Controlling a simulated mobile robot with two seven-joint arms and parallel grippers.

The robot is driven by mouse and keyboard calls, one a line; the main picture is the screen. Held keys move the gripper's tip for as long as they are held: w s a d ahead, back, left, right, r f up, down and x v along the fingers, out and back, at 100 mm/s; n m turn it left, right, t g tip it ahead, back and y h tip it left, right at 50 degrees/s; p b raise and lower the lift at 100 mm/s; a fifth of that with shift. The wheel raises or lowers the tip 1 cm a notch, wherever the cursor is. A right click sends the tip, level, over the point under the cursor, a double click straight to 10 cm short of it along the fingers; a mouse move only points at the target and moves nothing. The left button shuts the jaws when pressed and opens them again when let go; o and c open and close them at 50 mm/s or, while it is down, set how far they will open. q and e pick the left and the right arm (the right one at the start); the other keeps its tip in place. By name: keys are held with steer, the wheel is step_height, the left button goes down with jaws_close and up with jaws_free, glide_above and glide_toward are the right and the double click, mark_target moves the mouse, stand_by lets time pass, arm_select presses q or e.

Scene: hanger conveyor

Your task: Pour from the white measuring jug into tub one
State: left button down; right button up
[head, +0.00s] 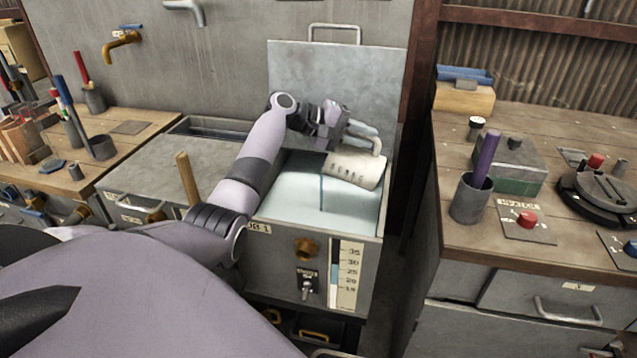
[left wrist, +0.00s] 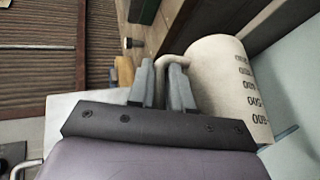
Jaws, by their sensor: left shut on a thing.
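The white measuring jug (head: 355,168) is over tub one (head: 275,226), tilted onto its side, with dark printed marks on its wall. My left gripper (head: 366,138) is shut on the jug's handle. In the left wrist view the jug (left wrist: 225,85) stands out to the right of the gripper (left wrist: 161,90), whose two fingers close around the handle (left wrist: 175,62). Tub one is open and shows a pale, light blue content (head: 290,200). The jug's mouth and any stream from it cannot be made out. My right gripper is not in view.
A raised lid (head: 320,75) stands behind tub one. A level gauge (head: 347,272), a brass fitting (head: 306,249) and a switch (head: 307,284) are on its front. A wooden handle (head: 187,178) stands left of my arm. A cluttered workbench (head: 460,225) lies to the right.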

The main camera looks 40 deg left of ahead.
mark_target(343, 147)
arm_select(q)
steer(key=shift+a, duration=0.1)
steer(key=shift+s+a+f+t+h+b, duration=0.25)
steer(key=shift+a+t+h+b, duration=0.2)
steer(key=shift+b, duration=0.45)
steer(key=shift+s, duration=0.1)
stand_by(0.6)
steer(key=shift+s+a+f+n+t+h+b, duration=0.3)
steer(key=shift+a+b, duration=0.2)
steer(key=shift+b, duration=0.45)
steer(key=shift+a, duration=0.15)
steer(key=shift+s+a+f+t+h+b, duration=0.1)
steer(key=shift+s+a+t+h+b, duration=0.25)
steer(key=shift+b, duration=0.55)
steer(key=shift+a, duration=0.15)
steer(key=shift+a+n, duration=0.1)
steer(key=shift+n, duration=0.2)
